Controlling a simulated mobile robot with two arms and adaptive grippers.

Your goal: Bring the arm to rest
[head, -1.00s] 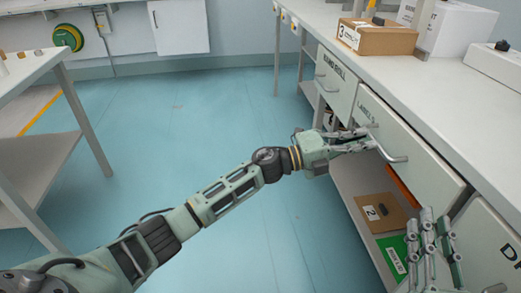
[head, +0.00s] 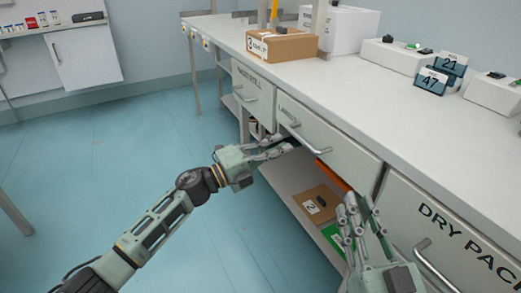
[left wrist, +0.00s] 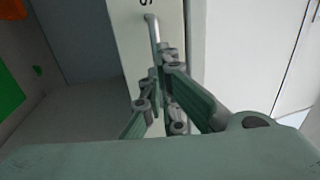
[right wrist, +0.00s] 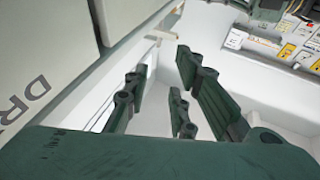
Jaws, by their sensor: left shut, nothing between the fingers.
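My left gripper (head: 278,150) is at the front of the labels drawer (head: 345,152), close to the left end of its bar handle (head: 305,140). Its fingers are shut and empty. In the left wrist view the fingers (left wrist: 160,95) are together, and the handle (left wrist: 154,28) shows just beyond them; I cannot tell whether they touch it. My right gripper (head: 358,208) is raised in front of the drawers, left of the dry pack drawer (head: 430,225). In the right wrist view its fingers (right wrist: 165,75) stand apart with nothing between them.
The long counter (head: 400,95) carries a cardboard box (head: 282,46), a white box (head: 350,30) and blue number signs (head: 431,80). Below the drawers, a shelf (head: 285,178) holds a brown carton (head: 318,203) and a green item (head: 335,240). The floor at left is clear.

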